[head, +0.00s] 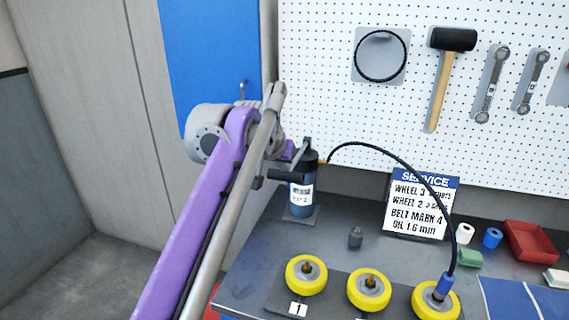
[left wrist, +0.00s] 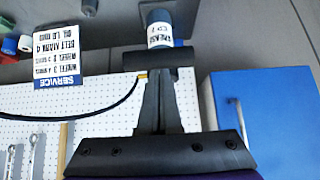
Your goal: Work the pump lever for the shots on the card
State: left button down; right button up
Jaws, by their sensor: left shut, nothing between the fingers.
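The grease pump (head: 302,195), a dark cylinder with a white label, stands upright at the back left of the bench. Its black lever (head: 284,176) sticks out to the left near the top. My left gripper (head: 302,152) is shut and empty at the pump's top; whether it touches the lever is unclear. In the left wrist view, the shut fingers (left wrist: 157,82) end close to a black crossbar before the labelled pump (left wrist: 159,33). The service card (head: 420,205) is partly covered by the hose (head: 400,163). The hose's blue coupler (head: 444,286) sits on the rightmost yellow wheel (head: 425,305).
Two more yellow wheels, the left (head: 306,274) by a "1" tag and the middle (head: 369,289), sit in the same row. A small grey part (head: 356,237) stands behind them. A red tray (head: 530,242) is at the right. The pegboard (head: 320,60) with tools rises behind.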

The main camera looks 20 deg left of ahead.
pick_arm(q)
jog(key=f+t+b, duration=0.1)
jog(key=f+b, duration=0.1)
jog(key=s+f+t+b, duration=0.1)
jog(key=f, duration=0.2)
jog(key=shift+f+t+b, duration=0.25)
jog(key=shift+t+b, duration=0.05)
jog(key=shift+b, duration=0.1)
pick_arm(e)
jog(key=f, duration=0.2)
jog(key=s+f, duration=0.1)
jog(key=f, duration=0.2)
jog(key=shift+s+f, duration=0.15)
pick_arm(q)
jog(key=s+r+p, duration=0.4)
jog(key=s+r, duration=0.4)
jog(key=r, duration=0.2)
jog(key=shift+s+a+r, duration=0.15)
jog(key=shift+s+r, duration=0.05)
jog(key=shift+s, duration=0.1)
pick_arm(e)
notch_tip(320, 180, up, 5)
jog(key=shift+f, duration=0.15)
pick_arm(q)
jog(key=shift+a, duration=0.1)
